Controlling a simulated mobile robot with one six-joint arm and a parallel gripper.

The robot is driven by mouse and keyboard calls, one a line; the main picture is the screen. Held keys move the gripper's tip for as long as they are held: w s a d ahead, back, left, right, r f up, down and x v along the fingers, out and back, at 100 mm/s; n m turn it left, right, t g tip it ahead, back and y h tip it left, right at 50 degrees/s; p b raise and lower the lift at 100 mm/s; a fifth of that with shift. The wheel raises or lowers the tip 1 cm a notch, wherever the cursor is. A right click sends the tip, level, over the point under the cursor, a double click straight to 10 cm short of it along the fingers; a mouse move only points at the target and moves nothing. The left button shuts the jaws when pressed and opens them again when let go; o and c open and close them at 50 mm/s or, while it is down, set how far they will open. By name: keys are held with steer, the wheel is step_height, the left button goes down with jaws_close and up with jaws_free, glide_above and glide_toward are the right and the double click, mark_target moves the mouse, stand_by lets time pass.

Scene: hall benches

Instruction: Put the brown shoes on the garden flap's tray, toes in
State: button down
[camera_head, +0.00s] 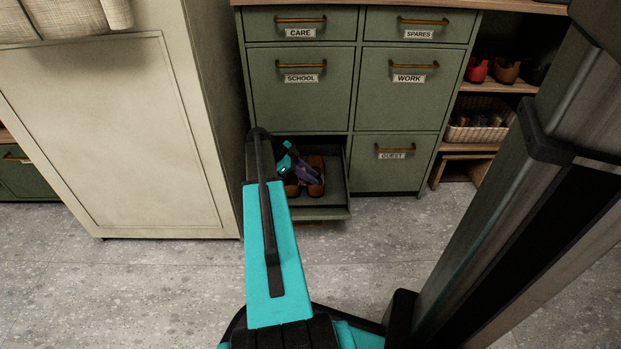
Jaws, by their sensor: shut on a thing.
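The brown shoes (316,188) are in the open lower-left flap of the green cabinet, side by side on its tray (336,184). My arm covers part of the left one, and I cannot tell which way the toes point. No label shows on this flap; its front leans out low over the floor. My gripper (304,176) is inside the opening, right at the shoes. It is shut on the brown shoes, though its fingertips are small and dark here.
The flaps labelled School (302,78), Work (408,78) and Guest (396,154) are closed, as are the Care and Spares drawers above. A pale panelled bench (110,130) stands close on the left. Shelves with shoes and a wicker basket (474,132) are on the right. The front floor is clear.

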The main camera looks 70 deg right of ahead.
stand_by(0.3)
steer(key=c, duration=1.5)
jaws_free()
steer(key=shift+o, duration=0.2)
steer(key=shift+w+a+r+p, duration=0.1)
steer(key=shift+w+r+p, duration=0.2)
steer(key=shift+r, duration=0.15)
steer(key=p+v, duration=0.2)
steer(key=v, duration=0.4)
steer(key=shift+w, duration=0.2)
steer(key=shift+a+r, duration=0.1)
steer(key=shift+r, duration=0.05)
steer(key=shift+r+p, duration=0.1)
steer(key=shift+p, duration=0.25)
